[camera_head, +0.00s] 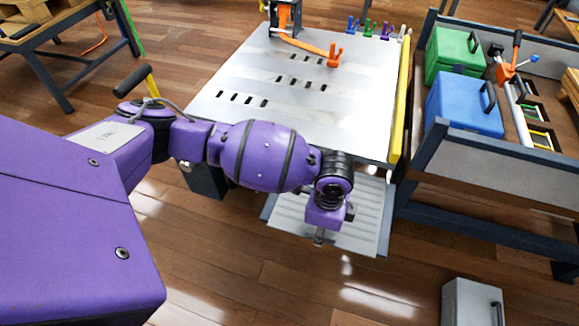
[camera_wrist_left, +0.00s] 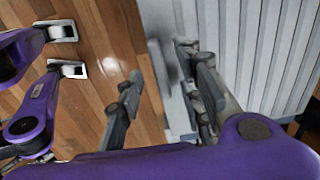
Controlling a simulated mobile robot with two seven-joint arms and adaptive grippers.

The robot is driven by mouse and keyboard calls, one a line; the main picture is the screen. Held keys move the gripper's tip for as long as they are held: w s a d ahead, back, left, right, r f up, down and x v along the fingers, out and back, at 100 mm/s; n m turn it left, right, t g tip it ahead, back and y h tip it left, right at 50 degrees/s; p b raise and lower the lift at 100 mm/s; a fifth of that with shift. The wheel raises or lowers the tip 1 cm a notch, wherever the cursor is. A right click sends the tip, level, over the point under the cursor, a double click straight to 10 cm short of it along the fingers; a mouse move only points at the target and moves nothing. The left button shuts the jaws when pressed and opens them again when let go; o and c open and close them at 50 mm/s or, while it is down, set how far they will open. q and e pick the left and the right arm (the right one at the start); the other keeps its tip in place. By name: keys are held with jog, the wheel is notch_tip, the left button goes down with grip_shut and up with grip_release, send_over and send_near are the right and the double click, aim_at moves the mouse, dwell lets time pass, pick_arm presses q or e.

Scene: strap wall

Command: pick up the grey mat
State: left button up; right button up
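The grey mat (camera_head: 368,212) is a ribbed light-grey sheet low down in front of the white slotted table. In the left wrist view its ribs (camera_wrist_left: 275,50) fill the upper right. My left gripper (camera_head: 320,236) points down at the mat's front edge and hides part of it. In the left wrist view my left gripper (camera_wrist_left: 163,92) has its fingers apart, with a pale edge showing between them. I cannot tell whether the fingers touch it.
The white slotted table (camera_head: 300,95) stands behind the mat, with an orange strap (camera_head: 305,45) on it. A bench at right holds a blue box (camera_head: 463,105) and a green box (camera_head: 452,52). A grey case (camera_head: 472,303) stands on the floor at lower right. The floor in front is clear.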

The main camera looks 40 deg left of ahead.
pick_arm(q)
jog(key=shift+w+d+f, duration=0.1)
jog(key=shift+w+f, duration=0.05)
jog(key=shift+f, duration=0.5)
jog(key=shift+c, duration=0.3)
grip_shut()
jog(key=shift+r, duration=0.15)
